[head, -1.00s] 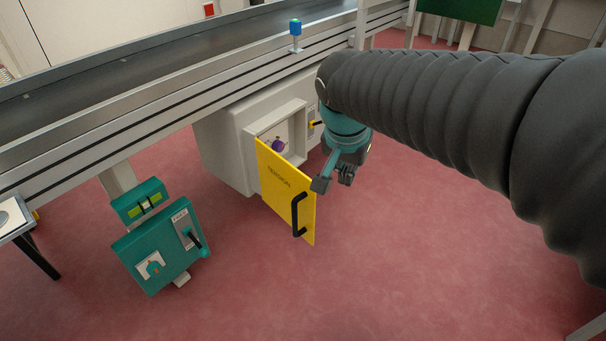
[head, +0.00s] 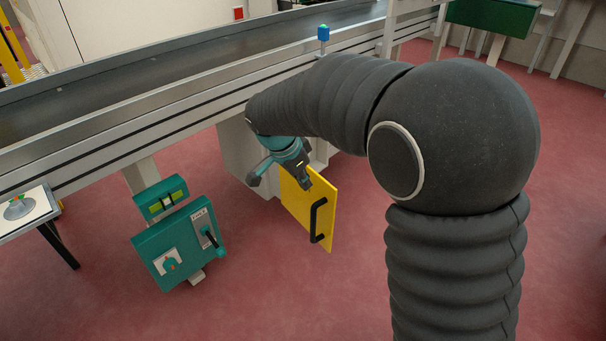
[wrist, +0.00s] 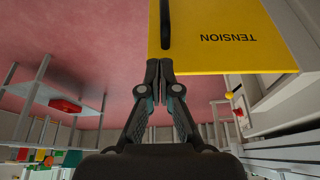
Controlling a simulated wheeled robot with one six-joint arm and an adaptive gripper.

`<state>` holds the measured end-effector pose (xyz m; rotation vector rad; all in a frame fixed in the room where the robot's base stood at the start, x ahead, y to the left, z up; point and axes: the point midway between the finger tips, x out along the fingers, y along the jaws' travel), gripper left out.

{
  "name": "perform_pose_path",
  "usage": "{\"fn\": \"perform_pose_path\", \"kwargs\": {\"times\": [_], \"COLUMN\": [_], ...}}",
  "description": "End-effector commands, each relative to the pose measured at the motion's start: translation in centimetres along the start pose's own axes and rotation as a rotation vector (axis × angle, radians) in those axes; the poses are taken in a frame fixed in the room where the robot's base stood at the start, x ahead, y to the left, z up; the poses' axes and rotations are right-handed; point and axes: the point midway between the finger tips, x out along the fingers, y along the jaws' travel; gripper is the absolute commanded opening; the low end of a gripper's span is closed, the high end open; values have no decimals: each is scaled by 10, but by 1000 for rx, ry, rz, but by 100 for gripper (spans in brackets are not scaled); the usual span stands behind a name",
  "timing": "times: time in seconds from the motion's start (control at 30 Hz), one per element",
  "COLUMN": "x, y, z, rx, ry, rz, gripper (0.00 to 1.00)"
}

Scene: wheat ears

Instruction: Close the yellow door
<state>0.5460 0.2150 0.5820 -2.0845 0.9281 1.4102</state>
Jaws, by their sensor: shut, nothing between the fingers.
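The yellow door (head: 298,205) stands open from the pale cabinet (head: 234,155) under the conveyor. It has a black bar handle (head: 317,222). In the head view my gripper (head: 283,181) is over the upper left part of the door, hiding that part and most of the cabinet opening. In the wrist view the door (wrist: 212,58) fills the upper middle, its word TENSION upside down and its handle (wrist: 165,22) at the top. My gripper (wrist: 158,68) is shut and empty, its fingertips overlapping the door's edge. I cannot tell whether they touch it.
The conveyor (head: 130,97) runs across above the cabinet. A teal control box (head: 180,248) with a lever stands left of the door. The red floor in front of the door is clear.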

Motion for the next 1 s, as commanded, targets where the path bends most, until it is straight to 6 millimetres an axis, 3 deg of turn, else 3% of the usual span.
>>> {"fn": "perform_pose_path", "kwargs": {"times": [0.3,0.4,0.6,1.0], "x": [60,62,68,70], "y": [1,1,1,1], "z": [-1,-18,-34,-37], "rx": [0,4,0,-1], "ry": [-1,-1,-2,-2], "rz": [3,0,0,-1], "gripper": [0,0,0,0]}}
